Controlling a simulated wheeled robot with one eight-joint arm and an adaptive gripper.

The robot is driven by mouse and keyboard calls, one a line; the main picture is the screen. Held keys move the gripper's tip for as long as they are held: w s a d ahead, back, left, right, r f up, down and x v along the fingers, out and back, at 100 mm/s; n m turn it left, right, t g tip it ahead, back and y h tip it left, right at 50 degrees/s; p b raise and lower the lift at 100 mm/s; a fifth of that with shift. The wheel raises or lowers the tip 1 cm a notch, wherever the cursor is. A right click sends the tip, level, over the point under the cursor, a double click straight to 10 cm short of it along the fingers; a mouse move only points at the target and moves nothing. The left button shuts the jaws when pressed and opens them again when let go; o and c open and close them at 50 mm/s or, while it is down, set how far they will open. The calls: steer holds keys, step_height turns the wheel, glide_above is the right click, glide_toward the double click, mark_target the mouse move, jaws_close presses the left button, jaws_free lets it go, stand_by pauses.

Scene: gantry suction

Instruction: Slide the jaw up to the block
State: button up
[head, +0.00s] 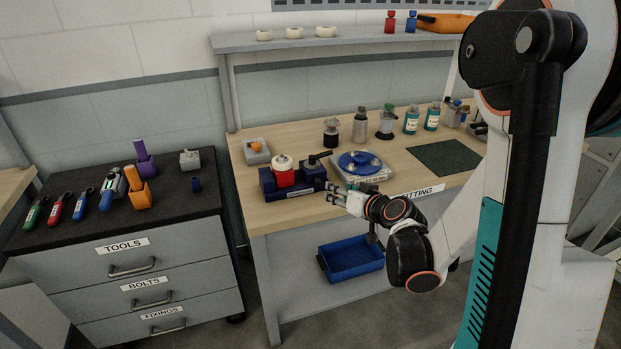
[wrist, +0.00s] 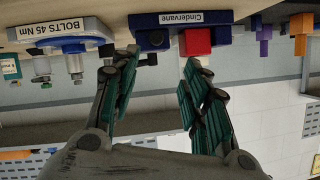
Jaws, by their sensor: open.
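A dark blue vise (head: 292,194) sits at the left front of the workbench; in the wrist view its body (wrist: 222,17) carries the label "Cindervane". A red block (head: 285,179) stands on it; it also shows in the wrist view (wrist: 197,42). The dark blue jaw (head: 312,172), with a black handle, is to the right of the block. In the wrist view the jaw (wrist: 154,40) is left of the block, with a narrow gap between. My gripper (head: 334,194) is open and empty in front of the vise's right end. Its fingers (wrist: 158,66) are apart from the jaw and block.
A blue disc fixture (head: 360,163) on a pale base labelled "BOLTS 45 Nm" sits close right of the vise. Bottles and jars (head: 360,125) stand behind. A grey pad with an orange knob (head: 256,147) is behind left. A green mat (head: 445,157) lies farther right.

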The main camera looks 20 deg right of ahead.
mark_target(320, 183)
steer(key=b+x, duration=0.1)
steer(key=x, duration=0.3)
steer(key=b+x, duration=0.1)
steer(key=x, duration=0.4)
steer(key=b+x, duration=0.2)
steer(key=x, duration=0.3)
steer(key=shift+d+f, duration=0.15)
steer(key=shift+d, duration=0.15)
jaws_close()
